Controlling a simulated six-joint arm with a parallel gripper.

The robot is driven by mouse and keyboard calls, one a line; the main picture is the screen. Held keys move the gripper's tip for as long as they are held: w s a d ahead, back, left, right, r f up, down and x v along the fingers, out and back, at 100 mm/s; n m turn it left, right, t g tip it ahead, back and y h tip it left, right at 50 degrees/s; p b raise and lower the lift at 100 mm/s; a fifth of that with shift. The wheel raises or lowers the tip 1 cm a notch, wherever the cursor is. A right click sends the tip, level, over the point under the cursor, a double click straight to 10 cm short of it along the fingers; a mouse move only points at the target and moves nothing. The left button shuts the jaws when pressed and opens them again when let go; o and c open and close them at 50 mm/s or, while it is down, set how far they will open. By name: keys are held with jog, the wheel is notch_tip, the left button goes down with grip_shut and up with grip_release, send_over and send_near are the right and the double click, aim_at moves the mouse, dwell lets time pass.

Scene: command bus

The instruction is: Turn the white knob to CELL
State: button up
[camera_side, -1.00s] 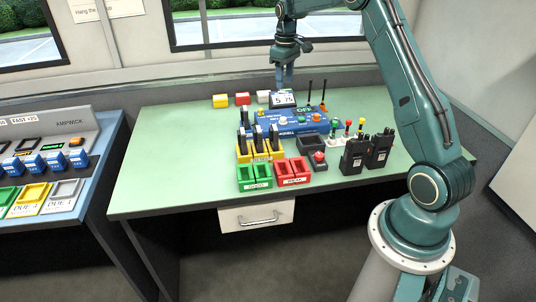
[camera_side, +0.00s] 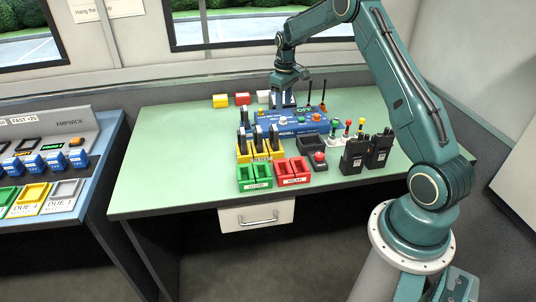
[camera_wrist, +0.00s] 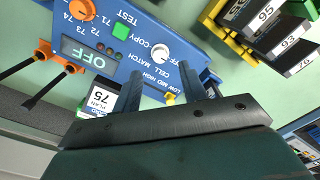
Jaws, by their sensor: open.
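The blue unit (camera_side: 300,126) stands on the green bench; it fills the upper left of the wrist view (camera_wrist: 205,62). Its white knob (camera_wrist: 160,52) sits among small labels including COPY, CELL and MATCH; I cannot clearly tell where it points. In the side view the white knob (camera_side: 283,121) is a small pale spot. My gripper (camera_wrist: 160,68) is open and empty, pointing down over the unit. In the wrist view its fingertips lie either side of and just below the knob, apparently not touching it. In the side view my gripper (camera_side: 282,103) hangs just behind the knob.
The unit also carries an orange knob (camera_wrist: 82,10), a green button (camera_wrist: 120,31), a display reading OFF (camera_wrist: 85,60) and a yellow knob (camera_wrist: 170,98). Black packs in yellow holders (camera_side: 259,150) stand close in front. Two orange-based antennas rise behind.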

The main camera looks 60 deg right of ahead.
aim_at(283, 118)
jog(key=shift+f, duration=2.8)
jog(key=shift+c, duration=0.2)
grip_shut()
